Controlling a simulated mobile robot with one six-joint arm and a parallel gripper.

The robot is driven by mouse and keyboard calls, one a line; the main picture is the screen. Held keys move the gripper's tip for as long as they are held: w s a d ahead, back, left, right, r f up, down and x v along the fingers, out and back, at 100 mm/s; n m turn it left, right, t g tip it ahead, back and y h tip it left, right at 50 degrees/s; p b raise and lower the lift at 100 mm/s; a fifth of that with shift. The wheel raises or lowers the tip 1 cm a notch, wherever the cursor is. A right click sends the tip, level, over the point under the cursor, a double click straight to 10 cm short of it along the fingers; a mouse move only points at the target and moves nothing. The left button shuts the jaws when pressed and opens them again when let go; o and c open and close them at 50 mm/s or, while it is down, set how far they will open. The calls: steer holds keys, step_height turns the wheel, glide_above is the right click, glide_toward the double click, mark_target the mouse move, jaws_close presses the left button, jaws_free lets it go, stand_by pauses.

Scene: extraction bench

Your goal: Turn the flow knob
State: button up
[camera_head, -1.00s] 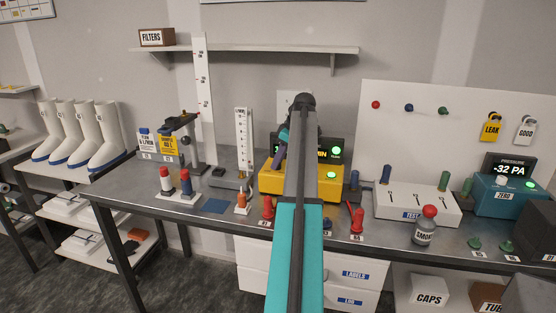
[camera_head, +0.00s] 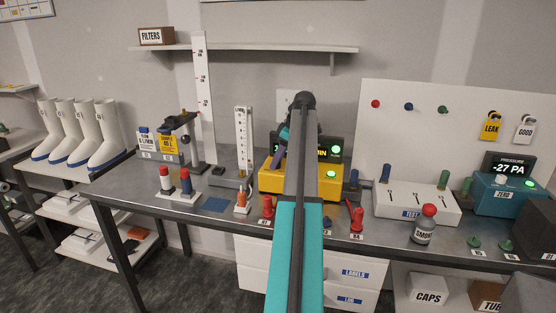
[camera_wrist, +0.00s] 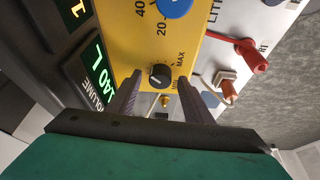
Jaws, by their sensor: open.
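The flow knob is a small round black knob (camera_wrist: 159,75) with a light mark, on the yellow panel (camera_wrist: 122,22) of the pump box. MIN and MAX are printed beside it. My gripper (camera_wrist: 158,80) is open, with one finger on each side of the knob in the wrist view. A gap shows between the knob and each fingertip; I cannot tell the depth between them. In the head view the yellow box (camera_head: 270,178) stands mid-bench, and my arm hides the knob and most of the gripper.
A dark display (camera_wrist: 92,72) reads 140 L beside the panel. A blue round part (camera_wrist: 174,6) and a red fitting (camera_wrist: 250,55) are close by. On the bench, a white test box (camera_head: 415,212) and a smoke bottle (camera_head: 424,230) stand to the right.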

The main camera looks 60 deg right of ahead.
steer(key=shift+r, duration=0.1)
steer(key=b+v, duration=0.1)
steer(key=v, duration=1.2)
steer(key=shift+s+r+b, duration=0.25)
steer(key=shift+b, duration=0.05)
steer(key=shift+d, duration=0.1)
